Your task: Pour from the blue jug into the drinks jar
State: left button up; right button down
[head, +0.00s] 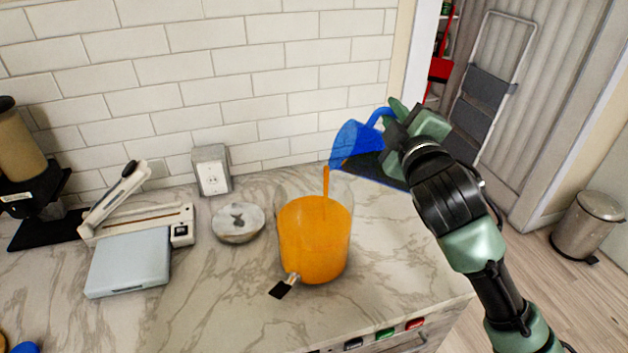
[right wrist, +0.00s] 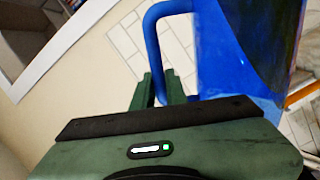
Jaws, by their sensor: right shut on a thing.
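The blue jug (head: 354,145) is tilted with its mouth to the left, above the drinks jar (head: 315,240). A thin orange stream (head: 326,185) runs from the jug down into the jar. The jar is clear, stands on the counter and holds orange liquid through most of its height; a tap with a black handle sticks out at its front. My right gripper (head: 397,118) is shut on the jug's handle. In the right wrist view the jug (right wrist: 235,50) and its blue handle show close up at the fingers (right wrist: 160,90). My left gripper is not in view.
A round marbled lid (head: 238,222) lies left of the jar. Further left are a pale scale-like device (head: 130,262) and a coffee grinder (head: 25,160). The counter's right edge is near my arm; a bin (head: 588,225) stands on the floor.

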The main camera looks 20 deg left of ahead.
jog(key=shift+s+a+r+n, duration=0.15)
jog(key=shift+s+a+n, duration=0.15)
jog(key=shift+a+n, duration=0.5)
dwell(2.4)
